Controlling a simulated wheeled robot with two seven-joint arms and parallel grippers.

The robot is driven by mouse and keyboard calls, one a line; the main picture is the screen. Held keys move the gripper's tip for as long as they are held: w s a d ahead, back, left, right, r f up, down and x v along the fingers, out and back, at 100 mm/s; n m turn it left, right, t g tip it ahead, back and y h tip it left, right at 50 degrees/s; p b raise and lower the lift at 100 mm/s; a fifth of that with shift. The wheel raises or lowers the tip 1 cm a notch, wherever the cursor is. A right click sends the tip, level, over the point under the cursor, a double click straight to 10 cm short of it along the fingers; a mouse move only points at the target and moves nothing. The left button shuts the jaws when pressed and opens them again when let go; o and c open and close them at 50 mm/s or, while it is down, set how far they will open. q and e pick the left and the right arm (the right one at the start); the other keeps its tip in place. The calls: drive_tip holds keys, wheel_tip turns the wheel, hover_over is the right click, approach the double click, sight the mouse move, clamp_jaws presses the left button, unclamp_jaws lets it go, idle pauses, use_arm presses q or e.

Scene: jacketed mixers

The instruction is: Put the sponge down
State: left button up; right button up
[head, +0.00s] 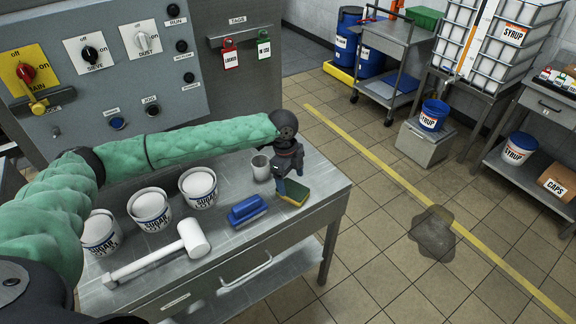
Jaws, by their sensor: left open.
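The sponge (293,193), yellow with a dark green layer, lies near the right end of the grey metal table (318,212). My left gripper (283,184) points down right at the sponge's left end, with its jaws open. Whether a finger touches the sponge cannot be told at this size. My left arm, in a green sleeve, reaches in from the left over the table. My right gripper does not show.
A blue brush (246,210), a white mallet (192,238), a grey cup (261,168) and white sugar tubs (198,188) stand or lie left of the sponge. The control panel (110,65) rises behind. A brown puddle (433,233) lies on the floor.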

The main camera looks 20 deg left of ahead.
sight(288, 186)
use_arm(q)
wheel_tip(288, 186, up, 8)
drive_tip(key=a+b, duration=0.1)
drive_tip(key=b, duration=0.1)
drive_tip(key=shift+w+f+b, duration=0.15)
drive_tip(key=shift+b, duration=0.15)
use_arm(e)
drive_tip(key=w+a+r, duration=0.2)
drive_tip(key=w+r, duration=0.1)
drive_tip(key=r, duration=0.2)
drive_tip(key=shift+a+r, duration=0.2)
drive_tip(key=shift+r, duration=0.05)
use_arm(q)
drive_tip(key=shift+f, duration=0.1)
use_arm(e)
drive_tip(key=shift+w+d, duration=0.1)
